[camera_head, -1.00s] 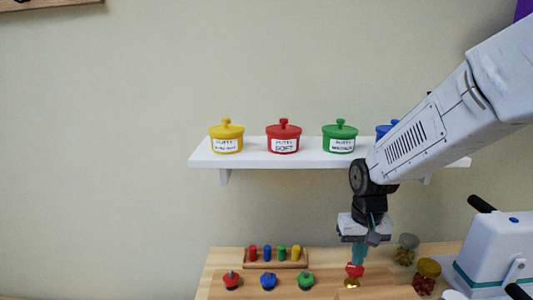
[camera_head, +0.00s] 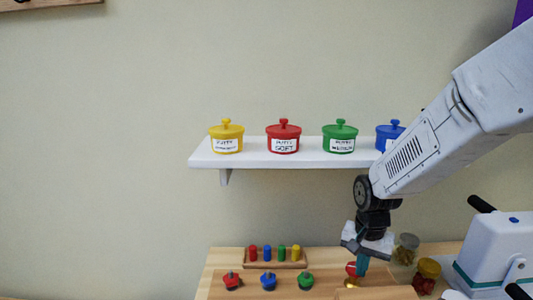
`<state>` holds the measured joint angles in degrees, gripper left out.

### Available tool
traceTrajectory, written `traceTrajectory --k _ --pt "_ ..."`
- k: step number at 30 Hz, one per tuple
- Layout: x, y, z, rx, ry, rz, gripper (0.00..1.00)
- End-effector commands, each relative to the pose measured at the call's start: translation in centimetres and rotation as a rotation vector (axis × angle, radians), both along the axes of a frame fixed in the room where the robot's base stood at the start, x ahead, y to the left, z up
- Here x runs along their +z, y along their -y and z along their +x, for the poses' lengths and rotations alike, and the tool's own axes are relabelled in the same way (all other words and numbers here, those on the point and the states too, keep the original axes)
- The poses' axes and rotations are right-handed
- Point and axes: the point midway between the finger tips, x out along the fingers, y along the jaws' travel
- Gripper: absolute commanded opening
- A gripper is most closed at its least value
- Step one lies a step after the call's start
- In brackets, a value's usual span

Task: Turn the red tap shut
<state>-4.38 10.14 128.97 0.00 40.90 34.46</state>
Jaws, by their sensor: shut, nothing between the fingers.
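The red tap (camera_head: 351,269) stands on the wooden worktop at the lower middle right of the head view. It has a small red handle over a brass-coloured body. My gripper (camera_head: 361,268) is tilted, with its teal fingers pointing down at the right side of the red handle. The fingers are shut with nothing between them. They partly cover the handle's right side. I cannot tell whether they touch it, and the handle's exact angle is too small to read.
Red (camera_head: 232,281), blue (camera_head: 268,281) and green (camera_head: 305,280) knobs stand left of the tap, before a peg rack (camera_head: 274,262). Jars (camera_head: 427,275) and a white machine (camera_head: 497,250) stand to the right. A shelf (camera_head: 255,159) with putty pots hangs above.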

Motion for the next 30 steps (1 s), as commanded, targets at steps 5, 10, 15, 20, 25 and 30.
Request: traceTrajectory --k 5,10,15,20,25,30 --pt "-1.7 0.0 0.0 0.001 -0.001 0.000 0.00" --pt "-2.3 0.0 0.0 0.001 0.000 0.000 0.00" --pt "-2.3 0.0 0.0 0.001 0.000 0.000 0.00" --pt "-2.3 0.0 0.0 0.001 0.000 0.000 0.00" --pt "-2.3 0.0 0.1 0.001 0.000 0.000 0.00" --pt "-2.3 0.0 0.3 0.001 0.000 0.000 0.00"
